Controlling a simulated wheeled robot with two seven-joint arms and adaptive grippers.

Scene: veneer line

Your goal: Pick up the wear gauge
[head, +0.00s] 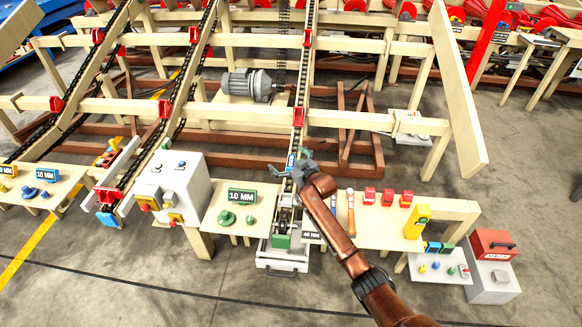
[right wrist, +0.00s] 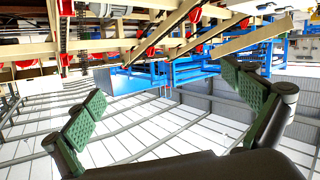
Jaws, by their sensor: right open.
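My right gripper (head: 290,161) is open at the conveyor chain in the middle of the head view, its arm coming from the lower right. A small blue piece with white marking (head: 291,160) shows between its fingers; I cannot tell whether it is the wear gauge or a part of the line. In the right wrist view my gripper (right wrist: 160,86) has its green-padded fingers wide apart with nothing held between them. A yellow hand-sized device (head: 417,221) stands on the right-hand wooden bench; I cannot tell whether it is the gauge. My left gripper is out of view.
The right bench (head: 375,230) also holds a hammer (head: 350,212) and red blocks (head: 388,197). A red toolbox (head: 492,245) is further right. A grey motor (head: 250,85) sits behind the chain. A 10 MM sign (head: 242,196) stands on the middle bench.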

